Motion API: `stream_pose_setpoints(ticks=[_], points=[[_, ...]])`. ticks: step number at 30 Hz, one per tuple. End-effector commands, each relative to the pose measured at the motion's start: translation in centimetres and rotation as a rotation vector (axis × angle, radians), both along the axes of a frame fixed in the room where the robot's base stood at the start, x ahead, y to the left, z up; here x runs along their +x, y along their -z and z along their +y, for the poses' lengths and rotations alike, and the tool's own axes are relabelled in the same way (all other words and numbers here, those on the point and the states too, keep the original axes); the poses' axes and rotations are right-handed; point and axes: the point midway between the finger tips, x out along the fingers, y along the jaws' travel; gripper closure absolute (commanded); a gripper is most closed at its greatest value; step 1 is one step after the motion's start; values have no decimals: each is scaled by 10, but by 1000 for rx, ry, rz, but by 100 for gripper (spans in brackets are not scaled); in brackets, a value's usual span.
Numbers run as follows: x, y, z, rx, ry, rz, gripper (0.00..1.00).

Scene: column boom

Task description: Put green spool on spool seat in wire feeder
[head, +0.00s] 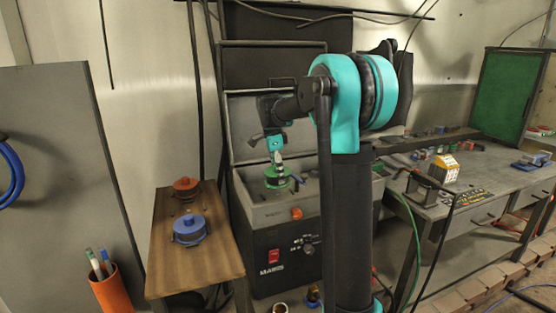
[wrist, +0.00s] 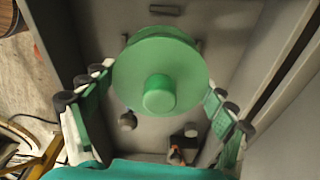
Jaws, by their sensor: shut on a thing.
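The green spool (head: 277,172) is in my gripper (head: 278,167), over the open bay of the wire feeder (head: 268,249). In the wrist view the green spool (wrist: 159,70) shows its round flange and central hub, between the two fingers of my gripper (wrist: 158,100). The fingers are shut on it from both sides. The spool seat cannot be made out clearly; the spool covers part of the bay floor (wrist: 190,128). I cannot tell whether the spool touches anything below it.
A wooden side table (head: 165,243) at left holds a red spool (head: 185,187) and a blue spool (head: 189,228). The feeder's raised lid (head: 262,75) stands behind the bay. Bay walls are close to my fingers. A workbench (head: 425,192) with small items stands at right.

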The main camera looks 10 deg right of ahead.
Motion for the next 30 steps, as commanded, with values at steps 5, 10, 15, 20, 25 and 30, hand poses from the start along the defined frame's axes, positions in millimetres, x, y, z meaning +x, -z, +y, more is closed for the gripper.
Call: stream_pose_setpoints(ticks=[5, 10, 15, 20, 25, 30], points=[[0, 15, 0, 0, 0, 0, 76], [0, 23, 0, 0, 0, 0, 76], [1, 42, 0, 0, 0, 0, 76], [0, 55, 0, 0, 0, 0, 76], [0, 55, 0, 0, 0, 0, 76], [0, 57, 0, 0, 0, 0, 76]])
